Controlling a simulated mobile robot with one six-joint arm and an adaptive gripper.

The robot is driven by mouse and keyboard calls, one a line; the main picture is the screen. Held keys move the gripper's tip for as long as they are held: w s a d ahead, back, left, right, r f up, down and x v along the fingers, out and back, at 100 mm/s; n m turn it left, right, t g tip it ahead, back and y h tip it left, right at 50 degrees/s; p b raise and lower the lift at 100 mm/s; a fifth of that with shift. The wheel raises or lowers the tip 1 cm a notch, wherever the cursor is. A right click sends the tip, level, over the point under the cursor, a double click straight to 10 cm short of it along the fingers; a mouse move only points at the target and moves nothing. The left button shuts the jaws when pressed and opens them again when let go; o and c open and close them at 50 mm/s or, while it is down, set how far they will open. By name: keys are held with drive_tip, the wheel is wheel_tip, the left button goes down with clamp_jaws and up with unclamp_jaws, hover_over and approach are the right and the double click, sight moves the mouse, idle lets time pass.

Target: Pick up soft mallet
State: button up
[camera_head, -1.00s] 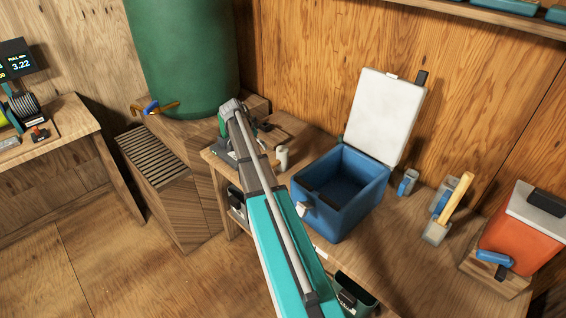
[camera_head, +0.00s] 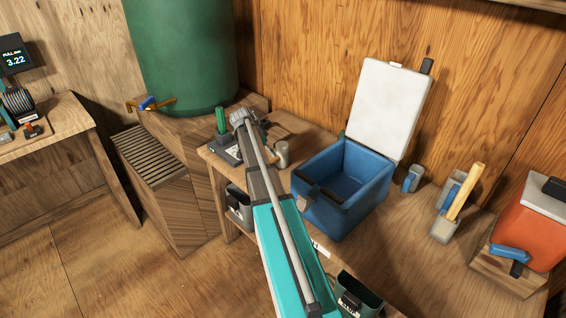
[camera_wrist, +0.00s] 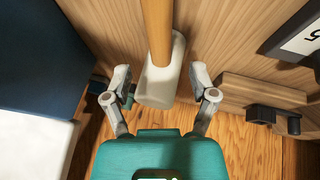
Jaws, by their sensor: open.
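The soft mallet (camera_wrist: 159,80) shows in the wrist view, with a pale rounded head and a wooden handle (camera_wrist: 157,30) running up out of the picture. My gripper (camera_wrist: 161,74) is open, with one finger on each side of the head and a visible gap at both sides. In the head view a pale, short cylinder (camera_head: 282,153), probably the mallet's head, stands on the workbench just right of my arm's end. My arm hides most of what lies behind it there, and the fingers do not show clearly in that view.
An open blue cooler (camera_head: 340,207) with a raised white lid stands close to the right. A grey device with a green handle (camera_head: 221,121) stands left of my arm. A wooden-handled tool (camera_head: 463,194) and an orange box (camera_head: 525,225) are farther right. A green barrel (camera_head: 182,60) stands behind.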

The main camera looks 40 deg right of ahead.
sight(275, 160)
drive_tip(key=shift+d+f, duration=0.2)
drive_tip(key=shift+f, duration=0.1)
drive_tip(key=b+x, duration=0.3)
drive_tip(key=shift+w+d+f, duration=0.1)
drive_tip(key=shift+w+d, duration=0.05)
drive_tip(key=shift+d, duration=0.1)
drive_tip(key=shift+b+x, duration=0.8)
drive_tip(key=shift+x, duration=0.05)
clamp_jaws()
idle(0.4)
